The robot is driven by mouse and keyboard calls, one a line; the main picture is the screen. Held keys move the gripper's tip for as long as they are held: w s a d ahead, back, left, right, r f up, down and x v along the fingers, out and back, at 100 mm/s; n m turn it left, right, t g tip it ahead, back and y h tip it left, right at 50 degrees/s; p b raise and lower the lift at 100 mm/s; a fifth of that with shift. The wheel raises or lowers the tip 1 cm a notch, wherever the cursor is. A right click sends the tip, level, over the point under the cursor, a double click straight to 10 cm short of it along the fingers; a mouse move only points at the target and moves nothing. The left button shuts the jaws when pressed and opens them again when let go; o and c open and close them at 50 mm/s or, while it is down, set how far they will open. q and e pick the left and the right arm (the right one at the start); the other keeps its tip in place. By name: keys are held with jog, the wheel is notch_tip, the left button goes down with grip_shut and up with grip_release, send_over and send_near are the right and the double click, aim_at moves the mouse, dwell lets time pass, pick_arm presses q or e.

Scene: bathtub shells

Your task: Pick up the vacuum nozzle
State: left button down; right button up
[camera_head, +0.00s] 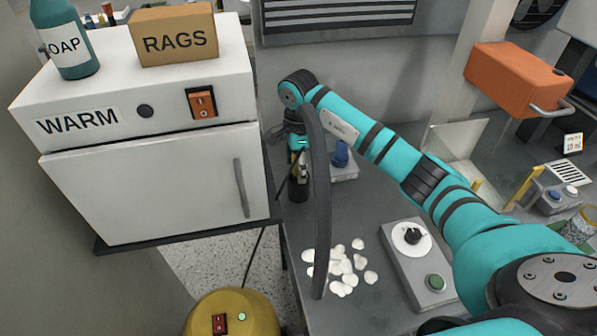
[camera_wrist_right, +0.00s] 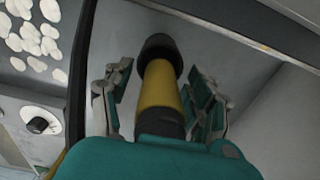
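The vacuum nozzle (camera_wrist_right: 158,88) is a yellow tube with a black end. In the right wrist view it lies between the fingers of my right gripper (camera_wrist_right: 160,95). The teal pads are on both sides of it, with gaps visible, so the gripper looks open around it. In the head view my right gripper (camera_head: 292,138) is at the far side of the bench, above the small dark nozzle (camera_head: 298,185), partly hidden by the arm and hose. A dark hose (camera_head: 322,200) hangs beside it. My left gripper is not in view.
White shells (camera_head: 340,268) lie on the bench, left of a grey box with a dial and green button (camera_head: 436,283). A white warming cabinet (camera_head: 150,185) stands at left. A yellow canister (camera_head: 240,300) is below. A blue-topped device (camera_head: 341,155) sits close to the gripper.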

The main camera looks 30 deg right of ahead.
jog(key=c, duration=1.1)
grip_shut()
jog(key=shift+r, duration=0.2)
